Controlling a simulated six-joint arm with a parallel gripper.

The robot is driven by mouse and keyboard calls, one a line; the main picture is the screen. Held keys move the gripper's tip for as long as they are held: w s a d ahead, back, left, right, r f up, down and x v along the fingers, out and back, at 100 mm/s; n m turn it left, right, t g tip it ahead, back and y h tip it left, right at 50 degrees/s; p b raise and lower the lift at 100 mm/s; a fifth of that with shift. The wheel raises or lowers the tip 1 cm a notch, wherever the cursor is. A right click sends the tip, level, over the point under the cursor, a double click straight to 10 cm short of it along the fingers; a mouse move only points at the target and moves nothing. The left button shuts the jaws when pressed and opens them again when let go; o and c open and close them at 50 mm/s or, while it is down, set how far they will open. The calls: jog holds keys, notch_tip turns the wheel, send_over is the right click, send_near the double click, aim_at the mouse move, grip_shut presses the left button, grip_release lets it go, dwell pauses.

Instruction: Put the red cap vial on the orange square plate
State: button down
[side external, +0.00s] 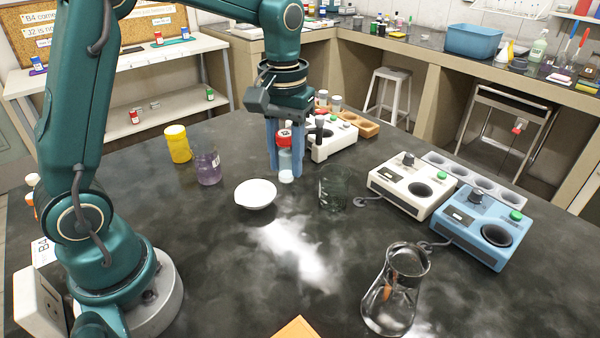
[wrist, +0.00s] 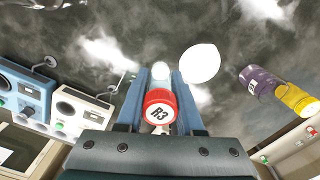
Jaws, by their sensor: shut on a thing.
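The red cap vial (side external: 284,142) is upright between the blue fingers of my gripper (side external: 285,165), which is shut on it. In the wrist view its red cap, marked R3 (wrist: 160,105), shows between the fingers of my gripper (wrist: 162,82). A white round part shows at its lower end in the side view; I cannot tell whether it touches the bench. The orange square plate (side external: 297,328) shows only as a corner at the bottom edge of the side view, well in front of my gripper. It is not visible in the wrist view.
A white dish (side external: 255,194) lies just left of the vial, and a glass beaker (side external: 334,187) stands right of it. A purple jar (side external: 207,167) and yellow bottle (side external: 177,144) are left. A flask (side external: 396,290) stands front right. The bench between dish and plate is clear.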

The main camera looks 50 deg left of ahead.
jog(key=shift+s+a+r, duration=0.15)
jog(key=shift+a+r, duration=0.25)
jog(key=shift+a, duration=0.3)
jog(key=n, duration=0.3)
send_over(296, 337)
jog(key=s+d, duration=0.1)
jog(key=d, duration=0.1)
jog(key=f, duration=0.6)
jog(key=shift+s+a+f, duration=0.15)
jog(key=shift+a+f, duration=0.05)
jog(key=shift+f, duration=1.95)
jog(key=c, duration=0.5)
grip_release()
jog(key=shift+f, duration=0.15)
jog(key=shift+c, duration=0.2)
